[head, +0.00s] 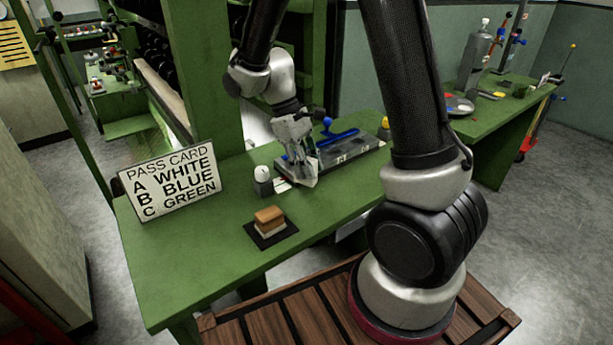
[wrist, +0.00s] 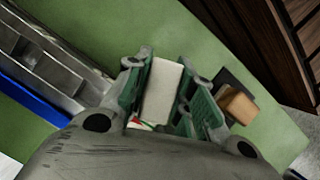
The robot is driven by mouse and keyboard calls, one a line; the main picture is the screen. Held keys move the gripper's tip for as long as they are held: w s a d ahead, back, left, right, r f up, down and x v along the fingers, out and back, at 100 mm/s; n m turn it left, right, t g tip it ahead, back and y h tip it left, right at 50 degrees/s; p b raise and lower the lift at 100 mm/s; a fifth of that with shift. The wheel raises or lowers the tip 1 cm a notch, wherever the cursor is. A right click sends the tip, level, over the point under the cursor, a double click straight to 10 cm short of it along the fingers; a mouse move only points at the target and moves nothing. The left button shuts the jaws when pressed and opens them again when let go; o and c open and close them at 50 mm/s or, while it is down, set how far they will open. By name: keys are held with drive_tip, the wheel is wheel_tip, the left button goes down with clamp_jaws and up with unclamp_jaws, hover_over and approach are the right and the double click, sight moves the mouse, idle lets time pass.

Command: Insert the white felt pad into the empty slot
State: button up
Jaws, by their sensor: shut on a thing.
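My gripper (head: 299,166) is above the green bench, on the near-left side of a grey slotted tray (head: 358,154). It is shut on a pale, flat white felt pad (wrist: 162,90). In the wrist view the pad lies between the two green-lined fingers of my gripper (wrist: 166,72), over bare green bench top. The tray (wrist: 52,65) shows at the left of the wrist view, apart from the pad, with grey recesses. A blue bar (wrist: 28,97) runs along it, and its blue part (head: 341,134) also shows in the head view. I cannot tell for certain which slot is empty.
A pass card (head: 170,182) reads A white, B blue, C green. A small grey holder with a white top (head: 263,181) stands close left of my gripper. A brown-topped block (head: 270,217) sits on a black mat (head: 287,231). The bench's front left is clear.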

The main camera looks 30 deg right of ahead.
drive_tip(key=shift+f, duration=1.9)
drive_tip(key=o, duration=1)
drive_tip(key=shift+f, duration=0.1)
